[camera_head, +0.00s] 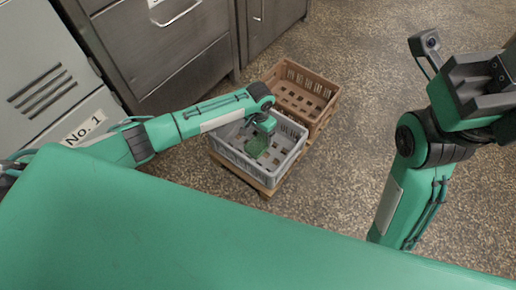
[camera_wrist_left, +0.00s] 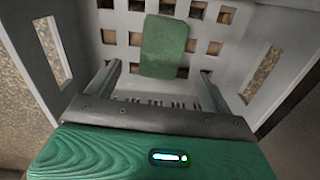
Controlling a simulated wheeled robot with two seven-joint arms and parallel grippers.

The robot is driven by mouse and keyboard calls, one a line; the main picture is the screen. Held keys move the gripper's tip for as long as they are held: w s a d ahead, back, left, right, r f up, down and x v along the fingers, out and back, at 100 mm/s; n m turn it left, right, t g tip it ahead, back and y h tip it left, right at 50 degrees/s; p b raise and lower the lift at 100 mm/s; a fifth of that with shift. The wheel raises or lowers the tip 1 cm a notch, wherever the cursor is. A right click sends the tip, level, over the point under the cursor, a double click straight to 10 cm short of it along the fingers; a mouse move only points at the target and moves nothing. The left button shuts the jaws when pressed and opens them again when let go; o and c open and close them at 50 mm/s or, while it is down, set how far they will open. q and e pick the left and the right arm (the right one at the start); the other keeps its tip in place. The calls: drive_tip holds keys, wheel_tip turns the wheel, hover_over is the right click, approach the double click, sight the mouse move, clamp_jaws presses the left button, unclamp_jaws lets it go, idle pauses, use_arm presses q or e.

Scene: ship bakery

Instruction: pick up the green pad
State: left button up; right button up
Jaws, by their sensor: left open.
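The green pad (camera_head: 256,146) lies in the grey slotted crate (camera_head: 232,158) on the floor. In the left wrist view the pad (camera_wrist_left: 164,45) is a rounded green rectangle on the crate's slotted inner surface. My left gripper (camera_head: 264,127) reaches down at the crate, above the pad. In its wrist view the two fingers (camera_wrist_left: 158,70) are apart with nothing held between them, and the pad shows beyond them. My right gripper (camera_head: 490,85) is raised at the upper right, away from the crate; its finger gap is unclear.
A brown slotted crate (camera_head: 323,105) stands directly behind the grey one. Metal drawers (camera_head: 165,45) and a locker marked No. 1 (camera_head: 45,75) stand at the left. The speckled floor (camera_head: 365,75) to the right is clear.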

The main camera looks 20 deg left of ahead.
sight(258, 144)
use_arm(q)
drive_tip(key=shift+s+a+f+b, duration=0.1)
drive_tip(key=shift+f+b, duration=1.25)
drive_tip(key=shift+f, duration=0.5)
drive_tip(key=shift+s+a+f+b, duration=0.1)
drive_tip(key=shift+f+b, duration=1.2)
drive_tip(key=shift+f, duration=0.5)
drive_tip(key=shift+c, duration=0.3)
drive_tip(key=c, duration=1)
